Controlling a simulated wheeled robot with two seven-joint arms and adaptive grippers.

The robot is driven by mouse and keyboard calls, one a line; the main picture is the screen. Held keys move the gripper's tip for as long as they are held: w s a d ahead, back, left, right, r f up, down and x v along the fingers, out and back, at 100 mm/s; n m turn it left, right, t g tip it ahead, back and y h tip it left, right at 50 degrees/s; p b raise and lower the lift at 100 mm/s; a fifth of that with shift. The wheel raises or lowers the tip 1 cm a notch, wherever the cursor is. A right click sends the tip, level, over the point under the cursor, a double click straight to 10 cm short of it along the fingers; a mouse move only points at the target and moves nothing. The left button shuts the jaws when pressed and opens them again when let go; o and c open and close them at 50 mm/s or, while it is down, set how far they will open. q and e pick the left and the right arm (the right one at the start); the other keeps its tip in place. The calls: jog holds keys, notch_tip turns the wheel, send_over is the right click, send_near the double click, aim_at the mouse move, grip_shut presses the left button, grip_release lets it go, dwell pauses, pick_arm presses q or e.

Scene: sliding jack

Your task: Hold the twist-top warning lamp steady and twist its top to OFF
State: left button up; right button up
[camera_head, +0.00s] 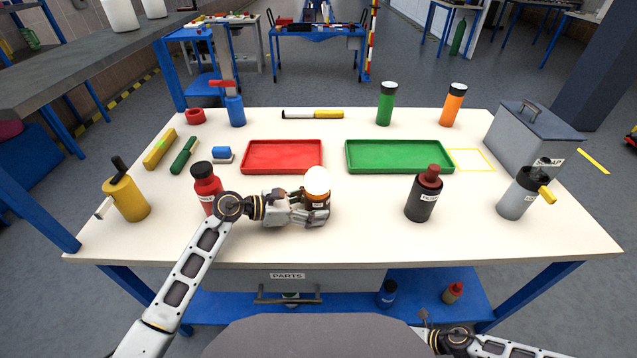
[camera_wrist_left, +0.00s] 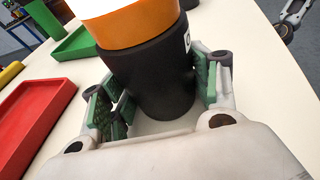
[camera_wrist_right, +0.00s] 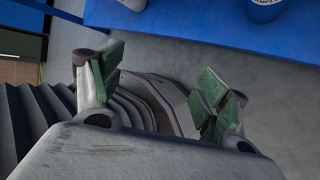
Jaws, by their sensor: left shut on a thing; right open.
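The warning lamp (camera_head: 317,190) stands upright on the table in front of the red tray, with a glowing white top, an orange band and a dark base. My left gripper (camera_head: 318,214) is shut around its base from the left. In the left wrist view the lamp's black base (camera_wrist_left: 152,75) sits between the green finger pads, with the orange band above and the top cut off by the frame. A label shows only at its edge there. My right gripper (camera_wrist_right: 160,95) is open and empty, low in front of the table, away from the lamp; its arm shows at the bottom right of the head view.
A red bottle (camera_head: 206,186) stands left of the lamp, close to my left wrist. A dark bottle with a red top (camera_head: 424,194) stands to the right. Red tray (camera_head: 283,170) and green tray (camera_head: 399,170) lie behind. The table between lamp and dark bottle is clear.

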jog(key=s+a+r+n+y, duration=0.3)
jog(key=a+r+n, duration=0.5)
jog(key=a+r, duration=0.95)
jog(key=w+a+r+n+y, duration=0.1)
jog(key=a+r+n+y, duration=0.15)
jog(key=r, duration=0.55)
jog(key=w+a+r+n+y, duration=0.2)
jog(key=r+n, duration=0.2)
jog(key=r, duration=0.4)
jog(key=w+a+r+n+y, duration=0.1)
jog(key=a+r+n+y, duration=0.15)
jog(key=r, duration=0.45)
jog(key=m+t+h, duration=0.5)
jog(key=m+t, duration=0.1)
jog(key=t, duration=0.2)
send_near(327, 189)
jog(key=shift+w+a, duration=0.15)
jog(key=shift+w, duration=0.2)
jog(key=shift+w+a, duration=0.35)
jog(key=shift+a, duration=0.1)
jog(key=shift+x, duration=5.45)
jog(key=shift+s+a, duration=0.1)
